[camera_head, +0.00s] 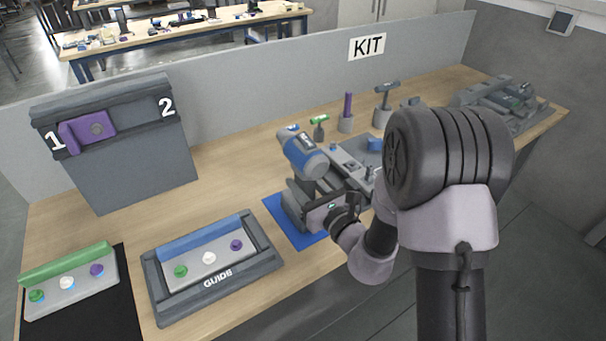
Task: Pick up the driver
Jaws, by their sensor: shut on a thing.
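The driver (303,154) is a blue and grey power tool. It stands upright, slightly tilted, above the blue mat (275,208) in the middle of the table. My gripper (308,204) is shut on the driver at its handle. My gripper and wrist hide the driver's lower part, so I cannot tell whether its base touches the mat.
A guide tray (160,298) and a plate with a green bar (70,254) lie left of the driver. A grey box (135,165) marked 1 and 2 stands behind them. Tools in holders and a grey fixture (350,168) stand close on the right.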

